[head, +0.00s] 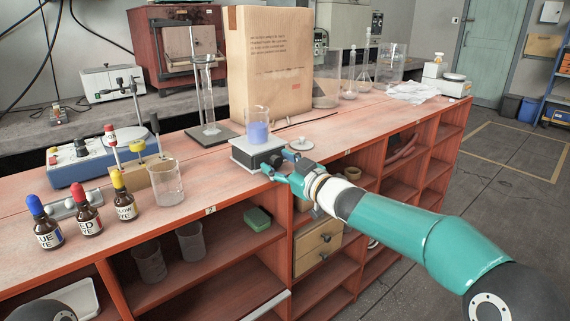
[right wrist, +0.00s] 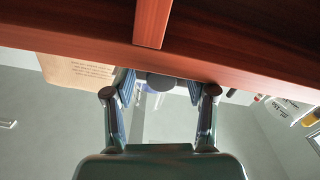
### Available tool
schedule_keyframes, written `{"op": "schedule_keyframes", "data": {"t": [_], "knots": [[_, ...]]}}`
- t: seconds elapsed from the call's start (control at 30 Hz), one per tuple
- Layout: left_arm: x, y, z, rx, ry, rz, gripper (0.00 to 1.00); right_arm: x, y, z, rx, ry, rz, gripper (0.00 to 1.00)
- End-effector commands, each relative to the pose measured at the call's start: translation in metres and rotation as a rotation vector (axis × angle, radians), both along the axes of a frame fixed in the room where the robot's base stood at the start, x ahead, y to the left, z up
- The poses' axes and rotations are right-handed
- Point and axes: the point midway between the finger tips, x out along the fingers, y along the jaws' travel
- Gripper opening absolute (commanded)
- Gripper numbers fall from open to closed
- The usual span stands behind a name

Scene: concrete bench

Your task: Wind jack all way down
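The lab jack (head: 240,157) stands near the front edge of the wooden bench, with a pale, flat top. A glass beaker with blue-violet contents (head: 257,132) stands on it. My right gripper (head: 275,170) is at the jack's front right side, at the bench edge. In the right wrist view the right gripper (right wrist: 160,92) has its fingers apart, with a dark round knob (right wrist: 160,81) between the tips. Gaps show on both sides of the knob. How far the jack is raised is hard to tell. My left gripper is not in view.
A small pale lid-like item (head: 301,145) lies right of the jack. A glass cylinder on a stand (head: 207,95) and a paper bag (head: 270,60) stand behind. An empty beaker (head: 166,184) and dye bottles (head: 84,213) stand to the left. Shelves lie below the bench edge.

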Motion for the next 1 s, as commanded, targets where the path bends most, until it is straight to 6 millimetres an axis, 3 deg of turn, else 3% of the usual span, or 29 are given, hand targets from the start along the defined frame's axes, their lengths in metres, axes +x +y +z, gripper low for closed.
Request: {"op": "schedule_keyframes", "data": {"t": [0.37, 0.8, 1.0], "knots": [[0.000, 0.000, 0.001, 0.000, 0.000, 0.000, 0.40, -0.008, -0.006, 0.001, 0.000, 0.000, 0.000, 0.56], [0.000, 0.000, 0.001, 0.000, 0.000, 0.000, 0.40, -0.072, -0.053, 0.000, 0.000, 0.000, -0.002, 0.56], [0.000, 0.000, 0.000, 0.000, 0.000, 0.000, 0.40, -0.091, -0.068, -0.001, 0.000, 0.000, -0.001, 0.56]]}}
